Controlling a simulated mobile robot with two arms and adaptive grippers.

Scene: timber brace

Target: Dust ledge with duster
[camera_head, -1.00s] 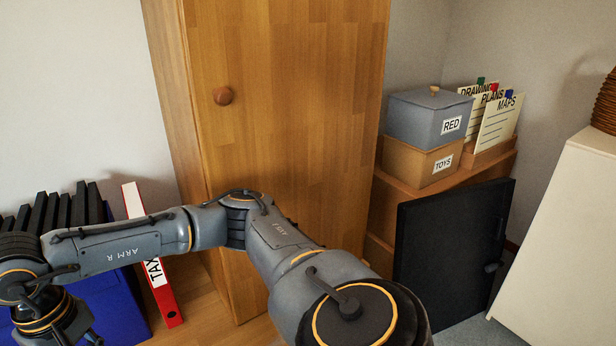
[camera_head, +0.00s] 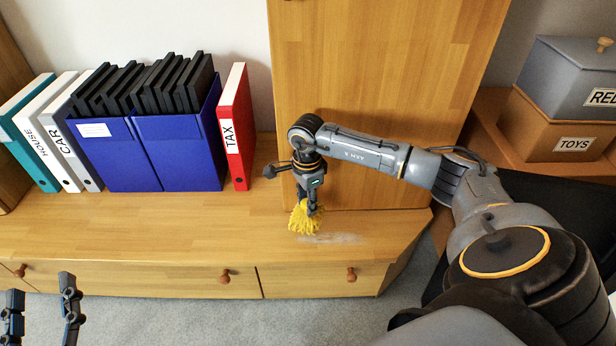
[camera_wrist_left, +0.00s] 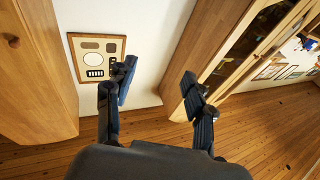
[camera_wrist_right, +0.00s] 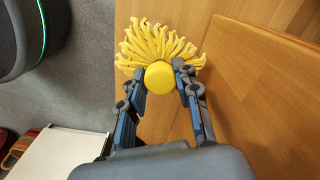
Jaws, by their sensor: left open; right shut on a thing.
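The yellow duster (camera_head: 304,220) has a shaggy head and a round yellow end, which shows in the right wrist view (camera_wrist_right: 160,76). My right gripper (camera_head: 309,196) is shut on it and holds it head-down at the wooden ledge (camera_head: 150,232), in front of the cabinet. A pale dusty smear (camera_head: 335,239) lies on the ledge just right of the duster head. I cannot tell whether the strands touch the surface. My left gripper (camera_head: 42,305) is open and empty at the lower left, in front of the ledge; it also shows in the left wrist view (camera_wrist_left: 160,95).
Blue magazine holders (camera_head: 178,150) with black cases, white and teal binders, and a red TAX binder (camera_head: 238,130) stand at the back left of the ledge. A tall wooden cabinet (camera_head: 385,70) rises behind the duster. The ledge's front left stretch is clear.

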